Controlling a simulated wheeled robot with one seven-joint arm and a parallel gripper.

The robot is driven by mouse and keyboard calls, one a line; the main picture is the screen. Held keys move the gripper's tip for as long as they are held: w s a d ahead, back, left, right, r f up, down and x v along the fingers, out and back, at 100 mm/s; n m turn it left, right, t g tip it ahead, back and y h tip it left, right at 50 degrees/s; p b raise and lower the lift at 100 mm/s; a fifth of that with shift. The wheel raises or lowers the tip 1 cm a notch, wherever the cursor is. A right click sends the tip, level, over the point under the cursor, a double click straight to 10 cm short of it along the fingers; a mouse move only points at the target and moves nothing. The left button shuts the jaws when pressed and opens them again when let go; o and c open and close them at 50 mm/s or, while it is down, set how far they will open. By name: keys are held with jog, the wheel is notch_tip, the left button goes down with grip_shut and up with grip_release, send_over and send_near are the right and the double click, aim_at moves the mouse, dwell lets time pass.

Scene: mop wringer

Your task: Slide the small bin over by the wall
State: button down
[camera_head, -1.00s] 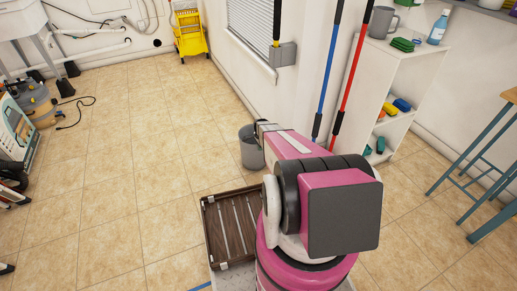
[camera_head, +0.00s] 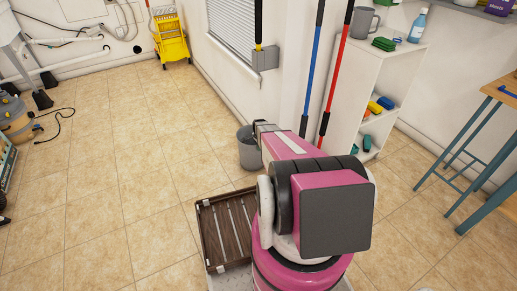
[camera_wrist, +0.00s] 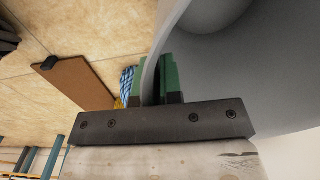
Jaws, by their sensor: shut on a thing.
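The small grey bin (camera_head: 249,155) stands upright on the tiled floor, close to the wall under the window, in the head view. In the wrist view its curved grey wall (camera_wrist: 230,75) fills the upper right. My gripper (camera_wrist: 160,85) is shut on the bin's rim, with its green finger pads on either side of the wall. In the head view my arm reaches forward to the bin and hides part of its right side and the fingertips.
A slatted wooden tray (camera_head: 226,230) lies on the floor left of my base. A white shelf unit (camera_head: 375,85) and blue (camera_head: 313,75) and red (camera_head: 337,75) poles stand right. A yellow mop wringer (camera_head: 171,38) stands at the back. Open floor lies left of the bin.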

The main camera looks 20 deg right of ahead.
jog(key=shift+d+f, duration=0.1)
jog(key=c, duration=1.2)
grip_release()
notch_tip(320, 180, up, 11)
jog(key=shift+f, duration=0.1)
